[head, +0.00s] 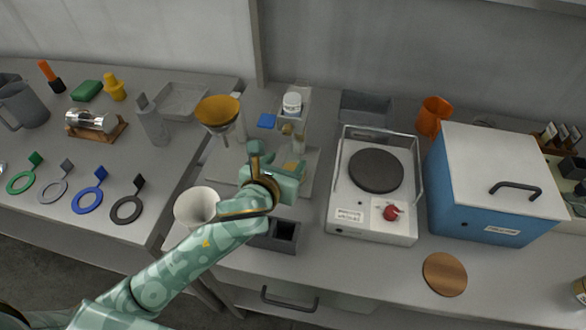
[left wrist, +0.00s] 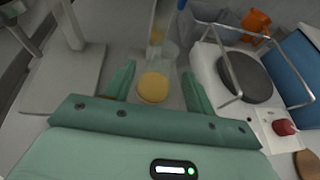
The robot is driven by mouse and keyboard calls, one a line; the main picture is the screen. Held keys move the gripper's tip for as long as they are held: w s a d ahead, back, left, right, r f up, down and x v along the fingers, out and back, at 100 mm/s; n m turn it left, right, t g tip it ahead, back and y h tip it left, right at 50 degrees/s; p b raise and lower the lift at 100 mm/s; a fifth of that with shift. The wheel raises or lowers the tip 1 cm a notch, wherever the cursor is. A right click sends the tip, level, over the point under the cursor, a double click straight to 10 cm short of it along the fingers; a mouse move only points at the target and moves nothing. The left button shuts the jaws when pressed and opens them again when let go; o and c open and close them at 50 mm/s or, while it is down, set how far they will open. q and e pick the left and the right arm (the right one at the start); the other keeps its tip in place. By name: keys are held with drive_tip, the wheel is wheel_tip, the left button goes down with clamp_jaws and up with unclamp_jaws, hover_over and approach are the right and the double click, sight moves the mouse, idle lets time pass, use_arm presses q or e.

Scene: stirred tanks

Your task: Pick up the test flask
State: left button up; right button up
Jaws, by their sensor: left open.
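The likely test flask is a clear vessel with a round yellow part (left wrist: 153,87), seen between my left fingers in the left wrist view. In the head view a yellowish clear vessel (head: 294,167) shows beside the left gripper, partly hidden by it. My left gripper (head: 277,160) is open over the grey stand base. In the left wrist view its fingers (left wrist: 158,75) lie on either side of the yellow part, with gaps. I cannot tell whether they touch the vessel. My right gripper is not in view.
A hot plate (head: 376,170) with a wire rail stands to the right, with a blue box (head: 493,183) beyond it. A white cup (head: 197,206) and a funnel (head: 218,111) on a stand are to the left. A dark block (head: 275,236) sits in front.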

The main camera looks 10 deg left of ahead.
sight(292, 156)
use_arm(q)
drive_tip(key=b+x, duration=0.2)
drive_tip(key=x, duration=0.3)
drive_tip(key=shift+s+d+f, duration=0.1)
drive_tip(key=shift+d+f, duration=0.05)
drive_tip(key=shift+d, duration=0.05)
drive_tip(key=shift+w, duration=0.2)
drive_tip(key=shift+s, duration=0.1)
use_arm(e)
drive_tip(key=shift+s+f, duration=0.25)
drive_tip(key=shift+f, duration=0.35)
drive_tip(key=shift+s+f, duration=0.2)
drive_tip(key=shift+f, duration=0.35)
use_arm(q)
drive_tip(key=c, duration=1.2)
drive_tip(key=shift+o, duration=0.2)
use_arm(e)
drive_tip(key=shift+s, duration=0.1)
